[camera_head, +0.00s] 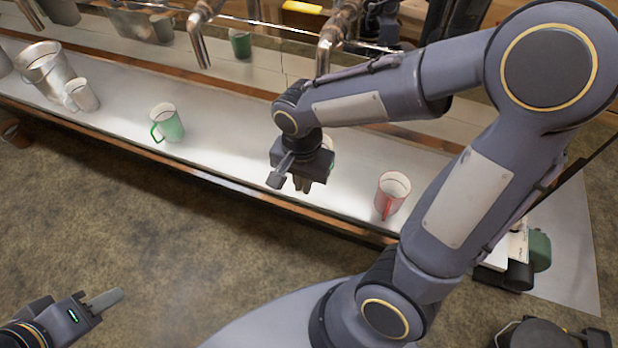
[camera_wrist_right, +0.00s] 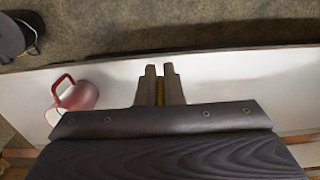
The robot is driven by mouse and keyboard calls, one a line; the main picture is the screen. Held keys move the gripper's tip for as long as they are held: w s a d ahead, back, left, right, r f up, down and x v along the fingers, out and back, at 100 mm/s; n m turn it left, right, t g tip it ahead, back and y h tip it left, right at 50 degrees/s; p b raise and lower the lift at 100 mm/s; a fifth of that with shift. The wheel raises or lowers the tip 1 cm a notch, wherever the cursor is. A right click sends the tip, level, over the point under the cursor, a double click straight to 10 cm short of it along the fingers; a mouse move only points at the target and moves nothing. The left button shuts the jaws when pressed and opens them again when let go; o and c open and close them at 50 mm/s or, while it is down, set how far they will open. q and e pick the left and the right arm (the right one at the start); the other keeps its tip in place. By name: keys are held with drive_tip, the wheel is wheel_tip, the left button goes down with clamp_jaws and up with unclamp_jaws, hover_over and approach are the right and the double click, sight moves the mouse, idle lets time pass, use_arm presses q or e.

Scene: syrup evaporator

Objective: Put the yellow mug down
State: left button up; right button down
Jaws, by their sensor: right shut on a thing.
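My right gripper (camera_head: 303,185) hangs over the pale metal counter (camera_head: 240,150), between a green mug and a red mug. In the right wrist view its two fingers (camera_wrist_right: 159,72) are close together, with a thin yellow strip of the yellow mug (camera_wrist_right: 159,92) between them. The rest of the yellow mug is hidden by the gripper; a small pale curved edge, perhaps its rim, shows behind the gripper in the head view. I cannot tell whether the mug touches the counter. My left gripper (camera_head: 105,300) is at the lower left, over the floor, away from the counter.
The red mug (camera_head: 391,193) stands right of my right gripper, near the counter's front edge. The green mug (camera_head: 167,122), a white mug (camera_head: 82,96) and a metal pot (camera_head: 45,70) stand left. Metal pipes (camera_head: 335,35) hang behind.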

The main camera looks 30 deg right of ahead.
drive_tip(key=w+d+f, duration=0.1)
drive_tip(key=f, duration=0.1)
drive_tip(key=w+d+f, duration=0.2)
drive_tip(key=w+f, duration=0.1)
drive_tip(key=shift+d+f, duration=0.25)
drive_tip(key=shift+f, duration=0.1)
drive_tip(key=shift+w+d+f, duration=0.15)
drive_tip(key=shift+f, duration=1.65)
drive_tip(key=shift+f, duration=0.2)
drive_tip(key=c, duration=1.6)
unclamp_jaws()
drive_tip(key=shift+o, duration=0.2)
